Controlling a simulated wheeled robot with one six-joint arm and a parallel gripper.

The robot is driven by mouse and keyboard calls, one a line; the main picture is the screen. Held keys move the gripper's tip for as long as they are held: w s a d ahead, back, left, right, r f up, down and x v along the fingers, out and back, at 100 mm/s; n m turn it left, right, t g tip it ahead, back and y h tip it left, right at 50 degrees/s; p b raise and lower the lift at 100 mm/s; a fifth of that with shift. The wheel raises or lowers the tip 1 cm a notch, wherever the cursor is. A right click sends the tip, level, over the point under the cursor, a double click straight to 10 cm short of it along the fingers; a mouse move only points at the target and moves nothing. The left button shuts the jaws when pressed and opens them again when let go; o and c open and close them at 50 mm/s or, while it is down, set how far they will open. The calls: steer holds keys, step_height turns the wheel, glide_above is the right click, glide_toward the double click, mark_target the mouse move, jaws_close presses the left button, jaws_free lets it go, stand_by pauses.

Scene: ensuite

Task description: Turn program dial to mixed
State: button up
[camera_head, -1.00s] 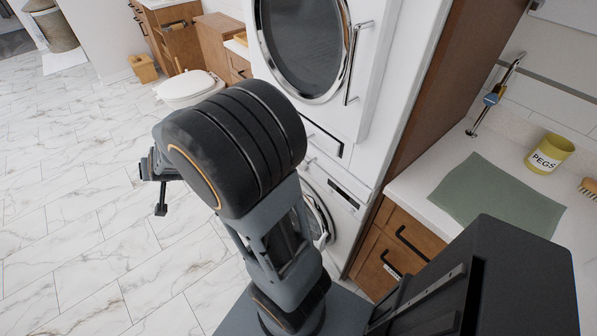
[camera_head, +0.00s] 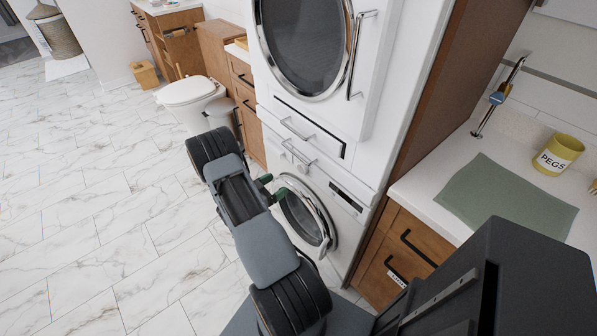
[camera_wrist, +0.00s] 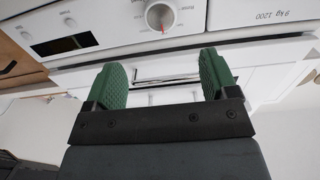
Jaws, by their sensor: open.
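The program dial (camera_wrist: 161,15) is a round white knob with a red mark, at the top middle of the wrist view. The mark sits at the knob's lower part; the small lettering around it is too blurred to read. The dial is on the white washing machine panel (camera_wrist: 222,22), with a dark display (camera_wrist: 65,45) to its left. My gripper (camera_wrist: 163,80) is open and empty, its two green-padded fingers spread below the dial and apart from it. In the head view, my gripper (camera_head: 272,187) is in front of the lower machine (camera_head: 340,222), near its round door.
A second white machine (camera_head: 385,90) with a round dark door and long handle is stacked above. A wooden counter (camera_head: 415,190) with a green mat (camera_head: 495,195) and yellow pegs pot (camera_head: 557,155) stands right. A toilet (camera_head: 190,95) stands behind left. The marble floor at left is clear.

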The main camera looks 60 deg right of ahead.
mark_target(301, 170)
steer(key=x, duration=1.1)
steer(key=shift+d+p, duration=0.15)
steer(key=shift+p, duration=0.25)
steer(key=shift+c, duration=0.5)
steer(key=c, duration=0.8)
steer(key=shift+c, duration=0.2)
steer(key=shift+f+b, duration=0.1)
steer(key=shift+b, duration=0.3)
